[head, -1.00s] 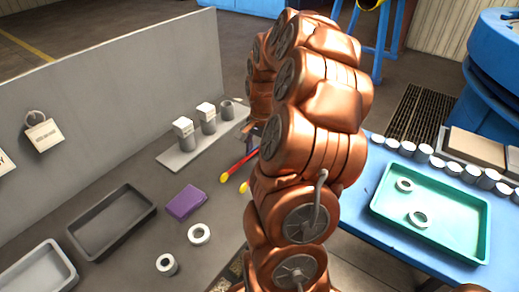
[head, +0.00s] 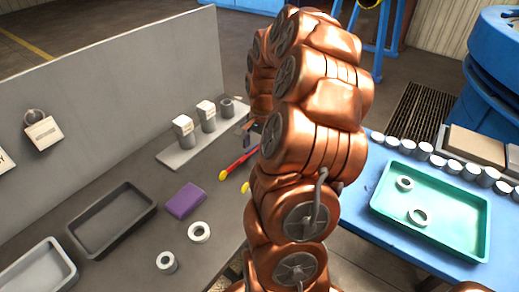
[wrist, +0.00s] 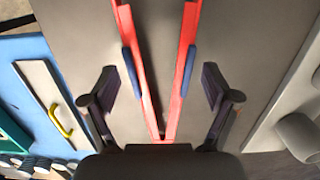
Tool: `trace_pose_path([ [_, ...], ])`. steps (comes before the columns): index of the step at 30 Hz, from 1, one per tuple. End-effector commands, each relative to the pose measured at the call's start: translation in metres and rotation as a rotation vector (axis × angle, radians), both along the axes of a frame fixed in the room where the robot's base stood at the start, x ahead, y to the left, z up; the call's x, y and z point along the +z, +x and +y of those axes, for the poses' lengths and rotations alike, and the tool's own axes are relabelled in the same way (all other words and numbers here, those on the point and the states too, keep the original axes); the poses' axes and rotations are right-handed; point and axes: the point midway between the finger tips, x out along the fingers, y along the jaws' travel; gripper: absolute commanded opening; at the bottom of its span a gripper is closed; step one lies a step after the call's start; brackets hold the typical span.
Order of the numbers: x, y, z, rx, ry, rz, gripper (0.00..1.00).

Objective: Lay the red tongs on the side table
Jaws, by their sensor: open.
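The red tongs (head: 236,164) lie on the grey workbench, with yellow ends toward the front and their far part hidden by my arm. In the wrist view the red tongs (wrist: 147,82) form a narrow V with blue pads on both arms, meeting near the bottom of the picture. My gripper (wrist: 158,88) is open, one dark finger on each side of the tongs, with gaps to both. In the head view it is mostly hidden behind my copper arm. A blue table (head: 355,213), seemingly the side table, stands on the right.
A green tray (head: 480,245) with two rings and a row of several pale cylinders occupy the blue table. On the workbench are a purple block (head: 186,201), two loose rings, a dark tray (head: 75,232) and a plate with several weights. A grey panel (head: 110,100) backs the bench.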

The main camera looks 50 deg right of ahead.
Motion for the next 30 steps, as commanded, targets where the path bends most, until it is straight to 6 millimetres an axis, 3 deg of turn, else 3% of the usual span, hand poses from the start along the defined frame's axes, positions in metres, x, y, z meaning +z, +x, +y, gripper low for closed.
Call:
trace_pose_path([
  [18,0.094,0.003,-0.01,0.0,-0.003,-0.005,0.87],
  [30,0.116,0.002,-0.011,0.0,-0.001,-0.002,0.87],
])
